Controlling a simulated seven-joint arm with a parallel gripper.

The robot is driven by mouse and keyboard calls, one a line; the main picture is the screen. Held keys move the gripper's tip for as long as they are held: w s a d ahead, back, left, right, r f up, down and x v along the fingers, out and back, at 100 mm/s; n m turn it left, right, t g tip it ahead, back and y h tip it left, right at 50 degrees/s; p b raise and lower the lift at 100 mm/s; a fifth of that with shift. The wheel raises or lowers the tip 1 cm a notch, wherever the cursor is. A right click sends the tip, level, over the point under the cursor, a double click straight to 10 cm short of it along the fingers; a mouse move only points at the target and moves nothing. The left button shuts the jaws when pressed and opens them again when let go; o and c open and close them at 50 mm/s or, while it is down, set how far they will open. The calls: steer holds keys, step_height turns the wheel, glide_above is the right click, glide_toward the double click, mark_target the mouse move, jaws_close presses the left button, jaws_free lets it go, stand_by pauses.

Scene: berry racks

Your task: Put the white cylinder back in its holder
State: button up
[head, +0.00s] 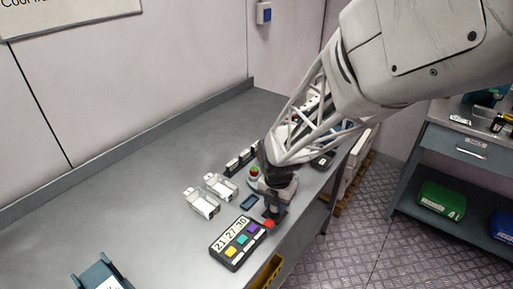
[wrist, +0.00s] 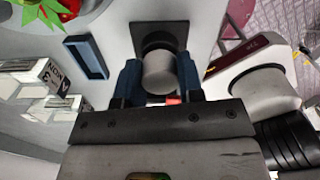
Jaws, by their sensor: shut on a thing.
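In the wrist view the white cylinder (wrist: 158,76), pale grey here, is between the two blue fingers of my gripper (wrist: 159,68), which is shut on it. A dark square piece with a round part, seemingly the holder (wrist: 147,30), lies just beyond the cylinder's far end. I cannot tell whether the cylinder touches it or sits in it. In the head view my gripper (head: 273,212) is low over the table's front edge, to the right of the number panel. The cylinder cannot be made out there.
A black panel (head: 220,254) with numbers and coloured buttons lies left of my gripper. A small blue frame (head: 249,202) lies beside it; it also shows in the wrist view (wrist: 86,58). White racks (head: 203,204) stand farther left. A red-and-green berry (head: 254,171) is behind. The table's left is mostly clear.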

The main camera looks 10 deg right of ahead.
steer(key=shift+f, duration=0.25)
stand_by(0.4)
steer(key=o, duration=1.1)
steer(key=shift+c, duration=0.2)
steer(key=shift+r, duration=0.2)
steer(key=shift+r, duration=3.35)
